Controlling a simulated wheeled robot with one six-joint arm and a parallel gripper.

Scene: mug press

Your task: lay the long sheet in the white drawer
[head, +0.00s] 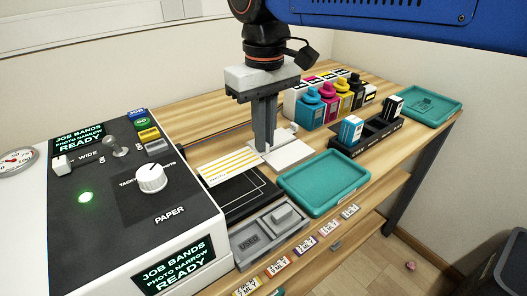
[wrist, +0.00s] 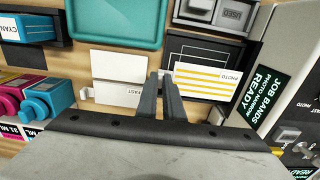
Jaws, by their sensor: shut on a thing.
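A long white sheet with yellow stripes, marked PHOTO (head: 230,166), lies level above a dark bed with white outlines (head: 262,186). The wrist view shows the sheet (wrist: 208,78) reaching right from my fingertips. My gripper (head: 263,148) points down and is shut on the sheet's near end; it shows in the wrist view too (wrist: 166,78). The fingers partly hide that end. A plain white piece (wrist: 118,65) and another marked FAST (wrist: 116,94) lie on the other side of the fingers. I cannot tell whether either is the white drawer.
The white press (head: 75,215) with its knob stands at left. A teal tray (head: 324,183) and a grey USED holder (head: 262,240) are at the front. Ink bottles (head: 312,108), a black rack (head: 372,136) and another teal tray (head: 430,104) are at right.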

